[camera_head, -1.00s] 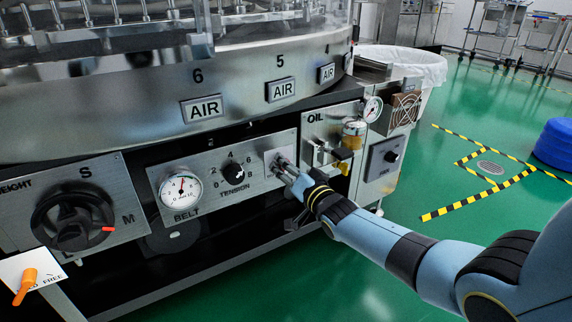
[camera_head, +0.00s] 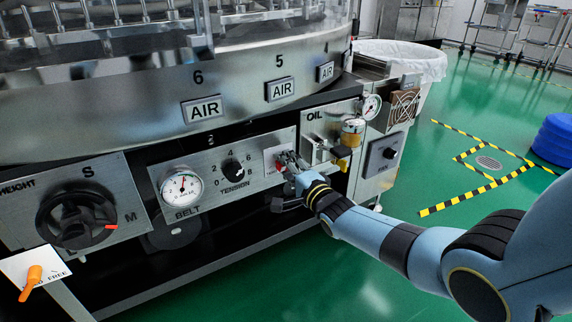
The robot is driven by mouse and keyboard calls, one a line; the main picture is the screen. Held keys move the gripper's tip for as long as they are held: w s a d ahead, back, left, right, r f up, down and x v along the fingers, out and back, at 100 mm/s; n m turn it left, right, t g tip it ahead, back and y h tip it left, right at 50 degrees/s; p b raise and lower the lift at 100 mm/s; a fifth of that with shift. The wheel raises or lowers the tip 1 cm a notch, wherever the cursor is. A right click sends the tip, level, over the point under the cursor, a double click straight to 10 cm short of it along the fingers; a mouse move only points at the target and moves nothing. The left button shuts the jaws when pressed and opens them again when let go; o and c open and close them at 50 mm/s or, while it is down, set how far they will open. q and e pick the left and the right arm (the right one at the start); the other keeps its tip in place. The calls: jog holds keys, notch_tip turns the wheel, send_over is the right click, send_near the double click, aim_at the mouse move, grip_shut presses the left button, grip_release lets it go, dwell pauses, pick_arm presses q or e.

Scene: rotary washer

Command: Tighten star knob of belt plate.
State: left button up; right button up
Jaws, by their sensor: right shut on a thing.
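The belt plate (camera_head: 211,202) is a tilted metal panel on the machine's front, with a round BELT gauge (camera_head: 181,188) and a black TENSION dial (camera_head: 233,172). A pale square label (camera_head: 270,153) is at the plate's right end. My right gripper (camera_head: 283,162) is at this label, shut on the star knob, which is mostly hidden by the fingers; a small red spot shows beside them. My right arm reaches in from the lower right. My left gripper is not in view.
To the right is the OIL panel (camera_head: 313,128) with an amber cup (camera_head: 352,131) and yellow-handled valve, close to my wrist. The HEIGHT panel (camera_head: 130,205) with a large black knob (camera_head: 75,218) is left.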

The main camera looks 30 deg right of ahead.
jog(key=shift+f+m, duration=0.1)
jog(key=shift+m, duration=0.7)
jog(key=shift+s, duration=0.1)
jog(key=o, duration=1.2)
jog(key=shift+c, duration=0.2)
jog(key=s, duration=1.2)
jog(key=shift+d, duration=0.2)
